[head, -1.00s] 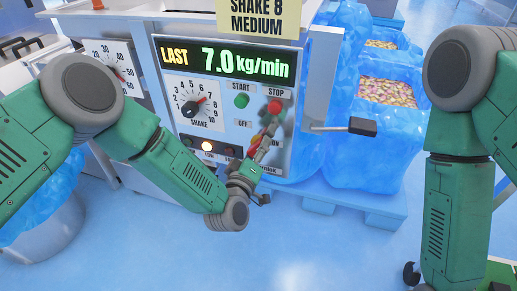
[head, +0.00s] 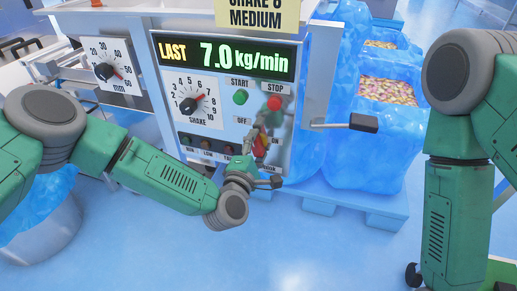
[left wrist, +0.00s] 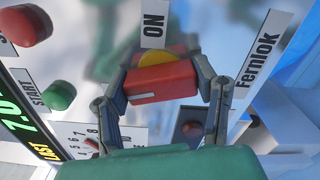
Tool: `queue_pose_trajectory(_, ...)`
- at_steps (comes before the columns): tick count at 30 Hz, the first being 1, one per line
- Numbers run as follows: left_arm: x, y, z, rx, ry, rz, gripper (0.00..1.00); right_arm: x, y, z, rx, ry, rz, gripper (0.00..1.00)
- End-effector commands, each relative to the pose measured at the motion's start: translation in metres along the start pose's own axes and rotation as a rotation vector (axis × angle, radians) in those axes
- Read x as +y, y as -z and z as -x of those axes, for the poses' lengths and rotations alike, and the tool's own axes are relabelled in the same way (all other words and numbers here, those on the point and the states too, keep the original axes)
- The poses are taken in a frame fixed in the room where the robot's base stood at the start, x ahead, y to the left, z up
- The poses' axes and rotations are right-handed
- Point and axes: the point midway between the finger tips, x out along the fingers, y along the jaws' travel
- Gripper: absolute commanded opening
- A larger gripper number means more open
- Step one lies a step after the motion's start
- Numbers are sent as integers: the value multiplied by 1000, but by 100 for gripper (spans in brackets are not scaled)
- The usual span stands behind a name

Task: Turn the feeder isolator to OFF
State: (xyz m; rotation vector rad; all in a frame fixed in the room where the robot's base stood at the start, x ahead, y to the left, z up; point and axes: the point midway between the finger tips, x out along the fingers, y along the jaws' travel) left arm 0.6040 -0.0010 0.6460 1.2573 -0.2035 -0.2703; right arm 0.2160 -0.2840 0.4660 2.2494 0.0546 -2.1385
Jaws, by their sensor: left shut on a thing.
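The feeder isolator is a red handle on a yellow base. In the left wrist view the red handle (left wrist: 162,83) lies crosswise between the two fingers of my left gripper (left wrist: 165,75), which is shut on it. The ON label (left wrist: 154,24) is beside it. In the head view my left gripper (head: 260,145) is at the lower right of the control panel, largely covering the isolator (head: 259,152). The OFF label (head: 242,121) is up and left of it. My right gripper (head: 410,273) shows only as a dark bit at the lower right, its jaws unclear.
A green START button (head: 240,98) and red STOP button (head: 274,103) sit just above my gripper. The SHAKE dial (head: 189,104) is to the left. A black-ended lever (head: 362,123) sticks out right of the panel. The floor in front is clear.

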Motion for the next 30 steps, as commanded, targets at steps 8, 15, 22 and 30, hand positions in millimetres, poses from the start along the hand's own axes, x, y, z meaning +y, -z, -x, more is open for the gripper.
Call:
queue_pose_trajectory(8,-5,9,1,18,6,190,25,0,-1,-11,0,0,0,0)
queue_pose_trajectory(15,-5,9,1,18,7,284,25,0,-1,-15,0,0,0,0)
queue_pose_trajectory(22,-5,8,1,17,7,318,25,0,-1,-17,0,0,0,0)
queue_pose_trajectory(30,-6,7,1,16,9,321,25,0,-1,-16,0,0,0,0)
